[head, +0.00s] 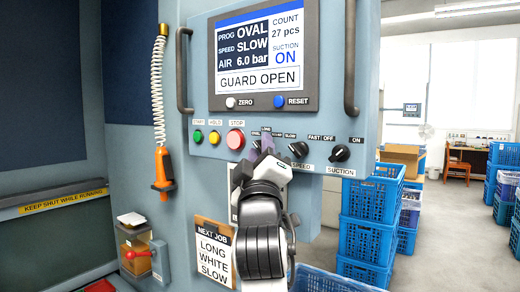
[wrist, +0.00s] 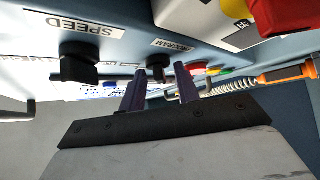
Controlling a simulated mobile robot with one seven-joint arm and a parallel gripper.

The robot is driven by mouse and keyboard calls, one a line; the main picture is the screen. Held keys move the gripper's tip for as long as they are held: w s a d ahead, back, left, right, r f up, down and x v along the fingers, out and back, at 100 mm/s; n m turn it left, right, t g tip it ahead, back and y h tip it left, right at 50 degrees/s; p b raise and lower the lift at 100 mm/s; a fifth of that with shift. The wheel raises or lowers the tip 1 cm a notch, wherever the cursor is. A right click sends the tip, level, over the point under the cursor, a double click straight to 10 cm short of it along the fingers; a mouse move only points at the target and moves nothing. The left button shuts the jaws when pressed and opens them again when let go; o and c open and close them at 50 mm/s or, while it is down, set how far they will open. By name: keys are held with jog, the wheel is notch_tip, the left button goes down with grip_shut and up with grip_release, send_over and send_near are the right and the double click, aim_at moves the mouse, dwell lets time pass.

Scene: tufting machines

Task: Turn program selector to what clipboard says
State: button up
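The clipboard (head: 215,252) hangs on the machine's front and reads NEXT JOB, LONG, WHITE, SLOW. The screen (head: 262,50) shows PROG OVAL, SPEED SLOW and GUARD OPEN. The program selector (wrist: 157,66) is a dark knob beside its PROGRAM label in the wrist view. In the head view my gripper mostly hides it, so its pointing direction cannot be read. My gripper (head: 265,148) is in front of the panel at the selector. In the wrist view its two purple fingers (wrist: 160,78) are apart, with the knob seen between their tips; contact cannot be told.
The speed knob (head: 298,150) is close on the right, then the suction knob (head: 340,153). The red stop button (head: 235,139) is on the left. Handles (head: 183,70) flank the screen. Blue crates (head: 372,205) stand at the right; an orange tool (head: 162,168) hangs left.

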jog(key=c, duration=0.6)
jog(key=shift+a+f+m+b, duration=0.1)
jog(key=shift+f+m+b, duration=0.1)
jog(key=shift+m+b, duration=0.3)
jog(key=shift+f+m+t+h+b, duration=0.15)
jog(key=shift+m+t+h+b, duration=0.35)
jog(key=shift+m+h+b, duration=0.35)
jog(key=m+h+b, duration=0.1)
jog(key=m+h, duration=0.1)
jog(key=m, duration=0.1)
jog(key=m+h+b, duration=0.2)
jog(key=m+h, duration=0.1)
jog(key=shift+w+a+f+h+b, duration=0.1)
jog(key=shift+a+h+b, duration=0.1)
jog(key=shift+h+b, duration=0.15)
jog(key=m+h+b, duration=0.1)
jog(key=m+h, duration=0.1)
jog(key=m, duration=0.1)
jog(key=m+g+h+b, duration=0.1)
jog(key=m+h, duration=0.2)
jog(key=shift+w+a+g+b, duration=0.1)
jog(key=shift+g+b, duration=0.2)
jog(key=shift+b, duration=0.05)
jog(key=shift+r+m+g+h+b, duration=0.2)
jog(key=shift+m+g+h+b, duration=0.3)
jog(key=shift+m+h, duration=0.7)
jog(key=shift+m+g+h, duration=0.3)
jog(key=shift+m, duration=0.15)
